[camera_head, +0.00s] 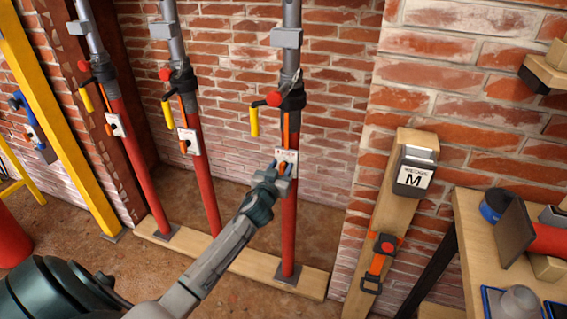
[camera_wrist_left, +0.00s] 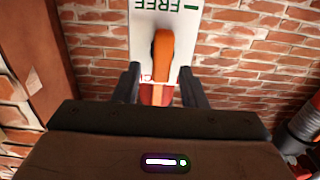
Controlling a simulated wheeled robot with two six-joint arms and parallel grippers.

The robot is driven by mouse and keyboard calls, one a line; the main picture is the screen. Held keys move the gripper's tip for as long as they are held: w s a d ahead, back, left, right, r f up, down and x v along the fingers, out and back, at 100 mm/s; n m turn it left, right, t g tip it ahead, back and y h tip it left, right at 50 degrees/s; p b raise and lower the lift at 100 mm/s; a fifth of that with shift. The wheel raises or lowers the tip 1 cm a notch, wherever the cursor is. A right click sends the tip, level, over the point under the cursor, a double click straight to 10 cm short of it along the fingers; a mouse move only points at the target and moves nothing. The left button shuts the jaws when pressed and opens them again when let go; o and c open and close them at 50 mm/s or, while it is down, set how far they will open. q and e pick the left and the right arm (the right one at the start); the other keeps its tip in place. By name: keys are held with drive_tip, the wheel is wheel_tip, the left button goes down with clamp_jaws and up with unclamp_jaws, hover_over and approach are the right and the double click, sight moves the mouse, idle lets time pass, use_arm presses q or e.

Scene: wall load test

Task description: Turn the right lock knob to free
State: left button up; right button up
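The right red prop (camera_head: 289,235) stands on a plank and carries a white lock plate (camera_head: 291,157) with a small orange lock knob (camera_head: 284,169). My left gripper (camera_head: 272,178) is at this plate. In the left wrist view, the orange knob (camera_wrist_left: 162,55) lies lengthwise up the picture on the white plate (camera_wrist_left: 143,25), which bears the upside-down word FREE. The left gripper's two dark fingers (camera_wrist_left: 160,72) are apart, one on each side of the knob's lower end, with visible gaps. The knob's mark alignment cannot be told. My right gripper is not in view.
Two similar props (camera_head: 200,180) stand to the left on the same plank (camera_head: 250,268). A yellow handle (camera_head: 254,121) hangs above the right plate. A wooden post (camera_head: 390,205) with a meter box (camera_head: 414,172) and a cluttered bench (camera_head: 470,240) are on the right.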

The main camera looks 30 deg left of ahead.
use_arm(q)
drive_tip(key=shift+x, duration=0.85)
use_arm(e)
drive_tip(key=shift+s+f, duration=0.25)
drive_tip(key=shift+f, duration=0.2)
use_arm(q)
clamp_jaws()
